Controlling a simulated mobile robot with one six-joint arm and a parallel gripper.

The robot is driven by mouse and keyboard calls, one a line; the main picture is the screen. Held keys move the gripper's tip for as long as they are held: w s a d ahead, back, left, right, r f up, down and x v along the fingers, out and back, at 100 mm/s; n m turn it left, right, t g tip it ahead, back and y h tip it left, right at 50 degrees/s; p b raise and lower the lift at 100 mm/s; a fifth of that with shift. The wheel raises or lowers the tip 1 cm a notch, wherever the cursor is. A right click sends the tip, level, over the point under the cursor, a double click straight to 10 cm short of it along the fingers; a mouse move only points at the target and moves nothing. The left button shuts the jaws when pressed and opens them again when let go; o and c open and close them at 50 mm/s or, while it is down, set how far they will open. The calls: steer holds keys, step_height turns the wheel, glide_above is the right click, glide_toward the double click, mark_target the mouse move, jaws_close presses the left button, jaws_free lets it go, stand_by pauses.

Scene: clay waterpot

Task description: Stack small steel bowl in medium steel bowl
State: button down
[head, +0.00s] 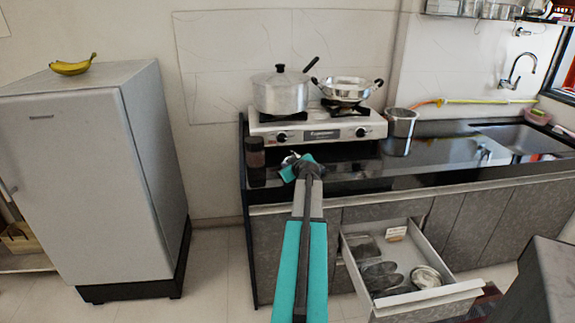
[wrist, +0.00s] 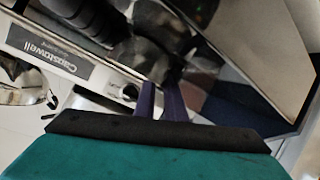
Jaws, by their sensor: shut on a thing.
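My gripper (head: 300,165) is over the front of the black counter, below the left side of the stove. It is shut on a shiny steel piece (head: 289,158), which looks like the small steel bowl. My gripper hides most of it. In the wrist view, the fingers (wrist: 163,98) meet a dark, reflective surface whose shape is unclear. A round steel bowl (head: 426,277) lies in the open drawer at the lower right. I cannot tell whether it is the medium steel bowl.
A gas stove (head: 318,129) carries a lidded pot (head: 281,93) and a two-handled steel pan (head: 346,87). A dark jar (head: 255,153) stands left of my gripper. A steel container (head: 401,122) stands right of the stove. The open drawer (head: 425,299) juts out below the counter.

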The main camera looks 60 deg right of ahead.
steer(key=c, duration=1.8)
jaws_free()
steer(key=shift+s+a, duration=0.1)
steer(key=b+v, duration=0.1)
steer(key=v, duration=1.1)
steer(key=shift+r, duration=0.1)
steer(key=shift+c, duration=0.5)
